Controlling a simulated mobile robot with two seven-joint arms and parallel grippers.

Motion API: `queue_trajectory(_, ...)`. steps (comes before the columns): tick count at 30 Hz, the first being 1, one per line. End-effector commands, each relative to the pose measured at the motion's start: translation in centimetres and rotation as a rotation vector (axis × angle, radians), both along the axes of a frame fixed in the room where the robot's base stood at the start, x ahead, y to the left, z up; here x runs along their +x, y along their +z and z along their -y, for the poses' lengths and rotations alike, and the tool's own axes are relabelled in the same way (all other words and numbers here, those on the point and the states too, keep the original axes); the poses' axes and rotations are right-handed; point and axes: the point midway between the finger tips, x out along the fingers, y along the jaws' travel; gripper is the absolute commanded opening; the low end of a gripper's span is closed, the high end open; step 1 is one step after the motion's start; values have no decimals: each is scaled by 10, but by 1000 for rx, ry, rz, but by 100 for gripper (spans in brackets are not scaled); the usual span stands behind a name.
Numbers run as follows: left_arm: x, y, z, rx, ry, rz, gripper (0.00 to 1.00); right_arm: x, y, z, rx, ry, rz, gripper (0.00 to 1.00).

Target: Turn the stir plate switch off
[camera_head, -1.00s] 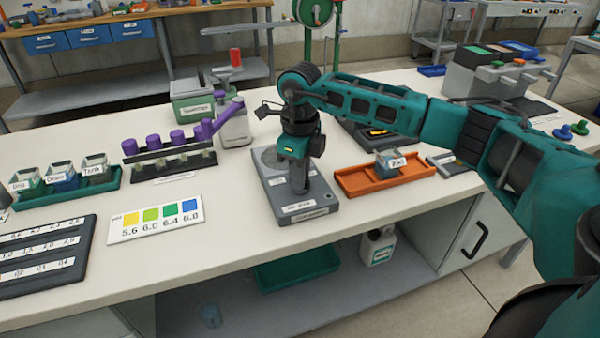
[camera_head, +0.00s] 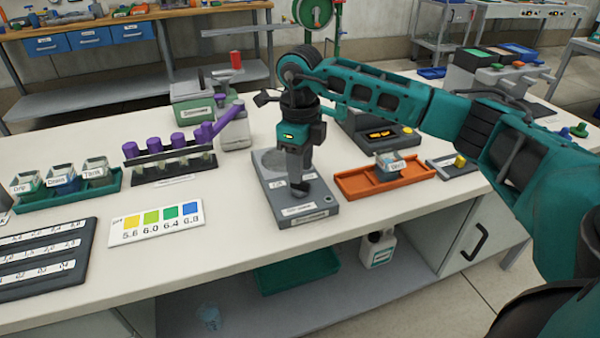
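The stir plate (camera_head: 268,191) is a grey slab on the white bench, with a round disc at its back and labels along its front. My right gripper (camera_head: 300,186) points down over the front part of the plate, its fingertips at or just above the surface; I cannot tell whether they touch. The fingers look close together, but their gap is not clear. The switch cannot be made out; the gripper covers part of the plate's front. My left gripper is not in view.
An orange tray (camera_head: 352,188) with a labelled cup stands right of the plate. A dark device with a lit display (camera_head: 362,128) is behind it. A rack of purple-capped tubes (camera_head: 153,165) and a pH colour card (camera_head: 128,234) are left. Bench between card and plate is clear.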

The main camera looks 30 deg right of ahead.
Motion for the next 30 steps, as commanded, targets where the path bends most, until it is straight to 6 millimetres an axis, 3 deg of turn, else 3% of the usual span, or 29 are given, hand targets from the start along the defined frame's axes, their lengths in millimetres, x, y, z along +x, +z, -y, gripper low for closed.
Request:
queue_trajectory(1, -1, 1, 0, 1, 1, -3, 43, 1, 15, 0, 0, 0, 6, 38)
queue_trajectory(6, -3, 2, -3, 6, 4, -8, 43, 1, 54, 0, 1, -1, 5, 38)
queue_trajectory(12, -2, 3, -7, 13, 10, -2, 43, 1, 85, 0, 1, 0, 4, 38)
queue_trajectory(18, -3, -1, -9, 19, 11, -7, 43, 0, 96, 0, 1, 0, 1, 38)
queue_trajectory(30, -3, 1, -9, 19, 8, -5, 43, 0, 96, 0, 1, 0, 1, 38)
